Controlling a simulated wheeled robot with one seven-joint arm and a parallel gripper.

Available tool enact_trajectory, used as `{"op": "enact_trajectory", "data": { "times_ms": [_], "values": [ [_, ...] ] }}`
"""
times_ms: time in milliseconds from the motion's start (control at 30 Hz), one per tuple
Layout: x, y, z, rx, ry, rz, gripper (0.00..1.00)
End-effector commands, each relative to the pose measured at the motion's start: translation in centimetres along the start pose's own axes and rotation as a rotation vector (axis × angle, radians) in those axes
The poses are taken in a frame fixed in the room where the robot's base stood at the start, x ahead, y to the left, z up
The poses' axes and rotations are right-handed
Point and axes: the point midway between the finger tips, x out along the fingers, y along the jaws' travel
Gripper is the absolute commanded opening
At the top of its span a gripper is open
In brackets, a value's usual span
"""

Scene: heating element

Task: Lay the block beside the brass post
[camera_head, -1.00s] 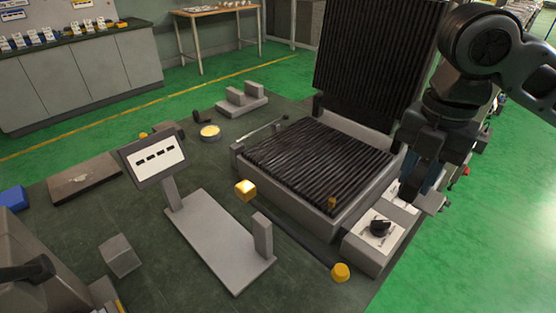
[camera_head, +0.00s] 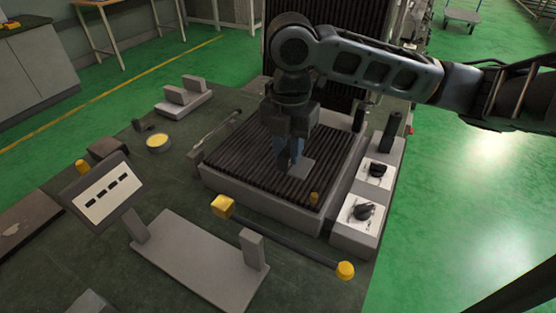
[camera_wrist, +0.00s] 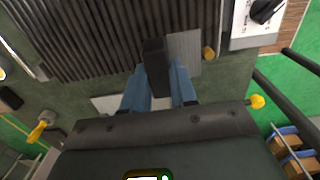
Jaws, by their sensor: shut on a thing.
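My gripper (camera_head: 288,160) is over the ribbed lower plate (camera_head: 250,172) of the open press-like heater. In the wrist view my gripper (camera_wrist: 160,88) has its blue fingers closed on a dark block (camera_wrist: 156,60), which sticks out beyond the fingertips. In the head view I cannot make out the block behind the fingers. The short brass post (camera_head: 314,198) stands near the front right corner of the ribbed plate. In the wrist view the brass post (camera_wrist: 208,53) is to the right of the block, past a flat grey pad (camera_wrist: 185,50), and apart from it.
A control box (camera_head: 352,236) with black knobs stands right of the plate. A bar with yellow ends (camera_head: 285,240) runs along the heater's front. The raised ribbed lid (camera_head: 400,62) is behind. A grey stand with a sign (camera_head: 190,260) is at the front left.

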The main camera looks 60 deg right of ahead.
Motion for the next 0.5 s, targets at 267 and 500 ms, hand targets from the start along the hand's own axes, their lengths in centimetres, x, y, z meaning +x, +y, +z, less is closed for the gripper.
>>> {"op": "enact_trajectory", "data": {
  "times_ms": [267,500],
  "values": [
    [1.4,2.1,-0.2,0.000,0.001,-0.001,0.00],
    [4.2,2.0,-0.2,0.002,0.002,-0.002,0.00]
  ]
}}
